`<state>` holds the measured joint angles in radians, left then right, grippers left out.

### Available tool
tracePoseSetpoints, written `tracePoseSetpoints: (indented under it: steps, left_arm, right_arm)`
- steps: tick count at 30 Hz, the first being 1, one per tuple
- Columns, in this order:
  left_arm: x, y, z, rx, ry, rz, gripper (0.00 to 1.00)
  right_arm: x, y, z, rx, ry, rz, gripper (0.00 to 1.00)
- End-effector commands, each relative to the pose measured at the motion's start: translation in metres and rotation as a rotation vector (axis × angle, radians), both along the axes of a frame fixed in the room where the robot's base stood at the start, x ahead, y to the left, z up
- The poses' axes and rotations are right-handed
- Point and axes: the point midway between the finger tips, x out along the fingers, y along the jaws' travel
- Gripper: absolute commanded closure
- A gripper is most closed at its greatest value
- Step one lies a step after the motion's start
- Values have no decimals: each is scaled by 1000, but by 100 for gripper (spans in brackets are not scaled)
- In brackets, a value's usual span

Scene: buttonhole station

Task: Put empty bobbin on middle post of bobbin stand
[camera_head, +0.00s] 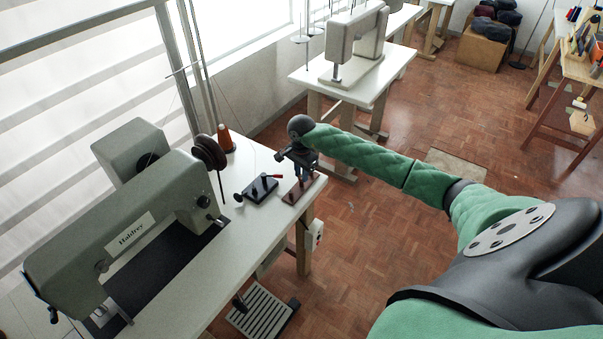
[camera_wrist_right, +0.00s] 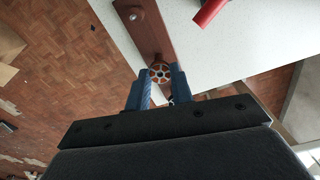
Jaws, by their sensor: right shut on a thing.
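The bobbin stand (camera_head: 291,198) is a narrow brown wooden strip at the right edge of the white sewing table. In the right wrist view the stand (camera_wrist_right: 152,35) runs away from my gripper, and one small metal post (camera_wrist_right: 136,14) shows at its far end. My right gripper (camera_head: 303,176) is over the stand, pointing down. Its blue fingers (camera_wrist_right: 158,78) are shut on the bobbin (camera_wrist_right: 160,71), a small round spoked piece seen end-on. The other posts are hidden by the bobbin and fingers. I cannot tell whether the bobbin touches a post. My left gripper is not in view.
A black box (camera_head: 260,190) with a red-tipped lever stands left of the stand; its red handle (camera_wrist_right: 210,12) shows in the wrist view. The green sewing machine (camera_head: 130,235) and an orange thread cone (camera_head: 225,137) are further left. Open floor lies right of the table.

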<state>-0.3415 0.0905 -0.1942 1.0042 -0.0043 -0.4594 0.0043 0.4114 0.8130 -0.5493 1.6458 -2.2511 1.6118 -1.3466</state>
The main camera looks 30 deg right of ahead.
Motion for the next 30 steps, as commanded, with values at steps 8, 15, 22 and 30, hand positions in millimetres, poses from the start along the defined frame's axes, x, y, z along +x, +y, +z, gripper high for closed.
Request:
tracePoseSetpoints:
  steps: [8,15,22,30]
  left_arm:
    - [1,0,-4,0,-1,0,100]
    - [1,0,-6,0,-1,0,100]
    - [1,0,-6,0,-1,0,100]
    - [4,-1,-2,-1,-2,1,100]
  right_arm:
    - [0,0,-4,0,0,0,98]
    - [0,0,-5,0,0,0,73]
    - [0,0,-5,0,0,0,52]
    - [0,0,-5,0,0,0,52]
